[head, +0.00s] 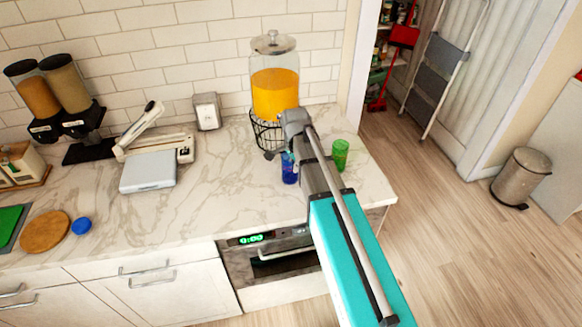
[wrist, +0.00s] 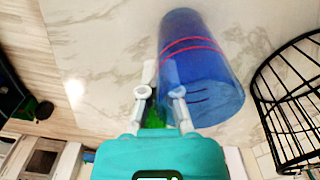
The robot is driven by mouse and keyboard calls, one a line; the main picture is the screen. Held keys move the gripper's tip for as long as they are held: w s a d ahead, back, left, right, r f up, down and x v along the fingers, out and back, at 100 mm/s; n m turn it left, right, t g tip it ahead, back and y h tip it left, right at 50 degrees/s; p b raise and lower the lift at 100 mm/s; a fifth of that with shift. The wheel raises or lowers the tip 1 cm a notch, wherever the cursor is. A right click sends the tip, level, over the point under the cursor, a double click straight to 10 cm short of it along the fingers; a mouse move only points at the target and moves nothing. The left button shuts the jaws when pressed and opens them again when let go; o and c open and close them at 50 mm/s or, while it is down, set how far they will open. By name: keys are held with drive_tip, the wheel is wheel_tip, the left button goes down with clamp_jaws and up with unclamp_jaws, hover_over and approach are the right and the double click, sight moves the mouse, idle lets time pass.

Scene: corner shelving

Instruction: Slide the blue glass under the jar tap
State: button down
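The blue glass (head: 289,168) stands on the marble counter in front of the jar. In the wrist view, the blue glass (wrist: 198,75), with red bands, is large and right of centre. The glass jar (head: 274,85) holds orange drink and sits on a black wire stand; its tap is hidden behind my arm in the head view. My gripper (wrist: 158,85) is right beside the glass, one finger overlapping its edge in the wrist view. Contact is unclear.
A green glass (head: 340,154) stands right of my arm, near the counter's right edge. The wire stand (wrist: 290,100) is close on the right in the wrist view. A kitchen scale (head: 149,172) and dispensers (head: 62,90) are to the left. The counter between scale and blue glass is clear.

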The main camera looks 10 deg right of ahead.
drive_tip(key=c, duration=0.7)
unclamp_jaws()
